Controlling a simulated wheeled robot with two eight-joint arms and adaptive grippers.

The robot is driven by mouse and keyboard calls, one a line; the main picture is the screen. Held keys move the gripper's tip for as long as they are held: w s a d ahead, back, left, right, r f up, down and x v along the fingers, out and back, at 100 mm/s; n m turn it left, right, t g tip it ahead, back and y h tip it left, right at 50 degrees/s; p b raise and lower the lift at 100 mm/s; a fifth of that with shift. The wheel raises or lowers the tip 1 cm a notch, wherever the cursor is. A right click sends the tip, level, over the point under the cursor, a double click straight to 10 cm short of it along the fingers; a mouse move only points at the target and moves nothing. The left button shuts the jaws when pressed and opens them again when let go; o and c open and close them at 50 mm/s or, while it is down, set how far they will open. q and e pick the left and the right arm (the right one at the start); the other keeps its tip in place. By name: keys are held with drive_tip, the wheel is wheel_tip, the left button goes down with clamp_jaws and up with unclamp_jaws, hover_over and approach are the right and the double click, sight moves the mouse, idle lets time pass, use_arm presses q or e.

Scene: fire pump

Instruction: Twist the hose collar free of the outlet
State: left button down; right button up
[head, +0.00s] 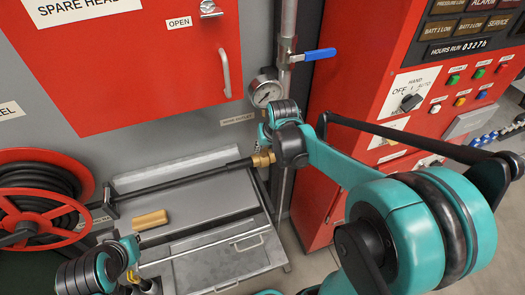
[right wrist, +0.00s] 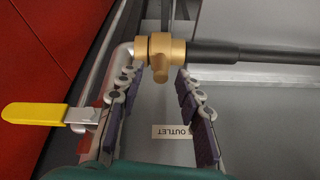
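The brass hose collar (head: 263,158) sits at the right end of the black hose (head: 185,178), in front of the grey wall. In the right wrist view the collar (right wrist: 160,50) has a stub facing me and joins a grey pipe elbow (right wrist: 121,55) on its left. My right gripper (right wrist: 155,76) is open, with its fingertips on either side of the stub and a gap showing on both sides. In the head view my right wrist hides most of this gripper and the outlet. My left gripper (head: 146,285) is at the bottom left, away from the collar; its fingers are partly cut off.
A yellow lever (right wrist: 35,113) stands left of my right fingers. A pressure gauge (head: 265,91) and a blue-handled valve (head: 315,55) are above the collar. A red hose reel (head: 38,215) is at left, a red control panel (head: 395,90) at right.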

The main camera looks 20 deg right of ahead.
sight(263, 158)
drive_tip(key=x, duration=0.2)
drive_tip(key=shift+w+f, duration=0.2)
drive_tip(key=shift+f, duration=0.15)
drive_tip(key=shift+w+f+b, duration=0.1)
drive_tip(key=shift+f+b, duration=0.2)
drive_tip(key=shift+f, duration=0.1)
clamp_jaws()
drive_tip(key=shift+a, duration=0.1)
